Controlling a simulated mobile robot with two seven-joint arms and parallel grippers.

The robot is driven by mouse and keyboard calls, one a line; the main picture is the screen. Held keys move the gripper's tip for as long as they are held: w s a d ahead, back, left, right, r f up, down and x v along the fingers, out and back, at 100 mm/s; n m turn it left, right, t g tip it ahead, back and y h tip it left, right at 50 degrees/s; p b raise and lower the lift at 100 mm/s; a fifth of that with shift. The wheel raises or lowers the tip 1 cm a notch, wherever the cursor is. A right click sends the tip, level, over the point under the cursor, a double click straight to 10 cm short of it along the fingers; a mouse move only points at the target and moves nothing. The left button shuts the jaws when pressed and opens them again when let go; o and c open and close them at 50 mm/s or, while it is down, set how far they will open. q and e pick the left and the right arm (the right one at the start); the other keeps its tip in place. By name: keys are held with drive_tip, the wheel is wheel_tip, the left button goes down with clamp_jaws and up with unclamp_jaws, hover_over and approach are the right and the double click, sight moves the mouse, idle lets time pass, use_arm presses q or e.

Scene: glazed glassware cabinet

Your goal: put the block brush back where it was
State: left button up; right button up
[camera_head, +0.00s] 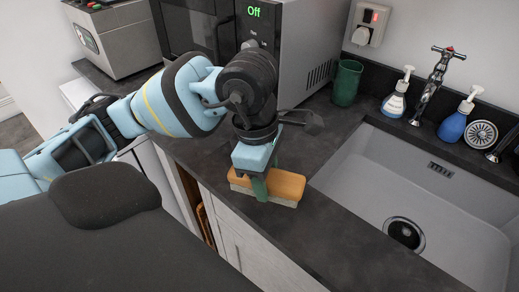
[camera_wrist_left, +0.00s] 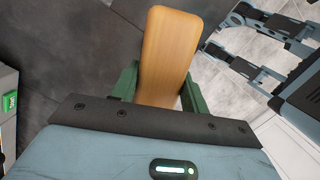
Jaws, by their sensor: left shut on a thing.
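The block brush (camera_head: 285,184) has an orange-tan wooden back and pale bristles facing down. In the head view it is at the front edge of the dark counter, left of the sink. I cannot tell whether its bristles touch the counter. My left gripper (camera_head: 266,176) is above it, with green fingers shut on the wooden block. In the left wrist view the brush (camera_wrist_left: 168,50) sticks out long and flat between the green fingers of the left gripper (camera_wrist_left: 158,88).
A grey sink (camera_head: 440,205) lies to the right. A green cup (camera_head: 346,83), soap bottles (camera_head: 396,98) and a tap (camera_head: 432,88) stand along the back. A microwave (camera_head: 300,45) is behind the gripper. Bare counter (camera_head: 318,128) lies between microwave and sink.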

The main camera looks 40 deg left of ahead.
use_arm(q)
drive_tip(key=w+a, duration=0.2)
drive_tip(key=w, duration=0.1)
drive_tip(key=w+a, duration=0.3)
drive_tip(key=w+a+f, duration=0.1)
drive_tip(key=w+a, duration=0.2)
drive_tip(key=shift+w+a+p, duration=0.1)
drive_tip(key=shift+a+p, duration=0.15)
drive_tip(key=shift+p, duration=0.1)
drive_tip(key=shift+w+a+f, duration=0.1)
drive_tip(key=shift+f, duration=1.75)
drive_tip(key=shift+f, duration=0.15)
drive_tip(key=o, duration=1)
drive_tip(key=shift+c, duration=0.2)
wheel_tip(320, 180, up, 12)
drive_tip(key=a, duration=0.1)
drive_tip(key=shift+s+a, duration=0.3)
drive_tip(key=shift+a, duration=0.1)
